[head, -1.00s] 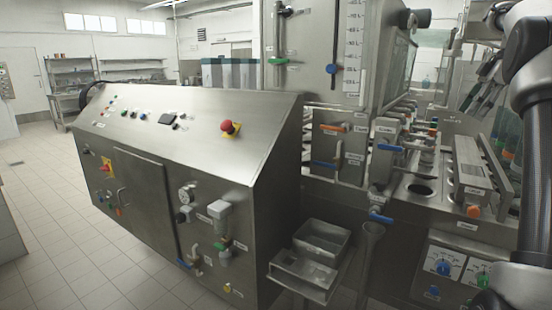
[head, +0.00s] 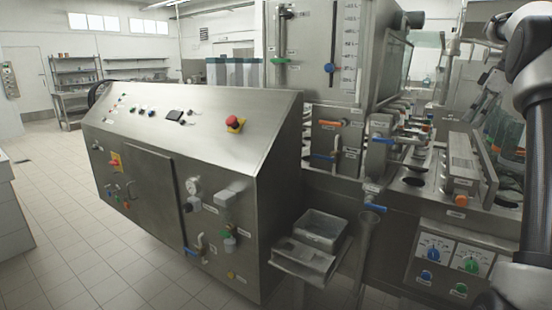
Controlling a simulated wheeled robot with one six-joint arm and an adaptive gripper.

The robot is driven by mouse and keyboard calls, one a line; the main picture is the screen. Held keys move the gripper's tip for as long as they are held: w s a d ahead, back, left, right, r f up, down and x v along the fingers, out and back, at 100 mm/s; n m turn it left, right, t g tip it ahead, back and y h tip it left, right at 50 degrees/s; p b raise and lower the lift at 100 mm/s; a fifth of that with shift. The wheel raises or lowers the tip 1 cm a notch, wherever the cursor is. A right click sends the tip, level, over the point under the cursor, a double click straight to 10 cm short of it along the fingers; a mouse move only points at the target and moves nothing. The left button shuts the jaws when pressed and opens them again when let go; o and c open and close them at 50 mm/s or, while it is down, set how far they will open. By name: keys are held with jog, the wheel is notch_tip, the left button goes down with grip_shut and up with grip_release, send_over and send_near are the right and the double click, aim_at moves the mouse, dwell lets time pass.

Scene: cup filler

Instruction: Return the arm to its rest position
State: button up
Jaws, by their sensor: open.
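My dark arm runs up the right edge of the head view and bends over at the top. My gripper (head: 484,98) hangs from it at the upper right, above the right part of the machine. Its fingers look apart and I see nothing between them. The fingertips are small and hard to make out against the grey metal behind.
A steel control console (head: 215,115) with a red emergency button (head: 234,123) fills the middle. The filling machine (head: 335,70) stands behind and right. A small steel tray (head: 318,229) juts out beside the console. Tiled floor (head: 60,225) is free at the left.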

jog(key=s+a+f+m+h, duration=0.1)
jog(key=s+a+f+m, duration=0.2)
jog(key=s+f+m, duration=0.4)
jog(key=s+a+f+t+h, duration=0.1)
jog(key=s+a, duration=0.9)
jog(key=s, duration=0.4)
jog(key=s+a+f+m+t+h, duration=0.1)
jog(key=s+a, duration=0.9)
jog(key=s, duration=0.4)
jog(key=shift+s+a+f+m, duration=0.3)
jog(key=shift+s+a+f, duration=0.05)
jog(key=shift+s, duration=0.05)
jog(key=shift+c, duration=0.4)
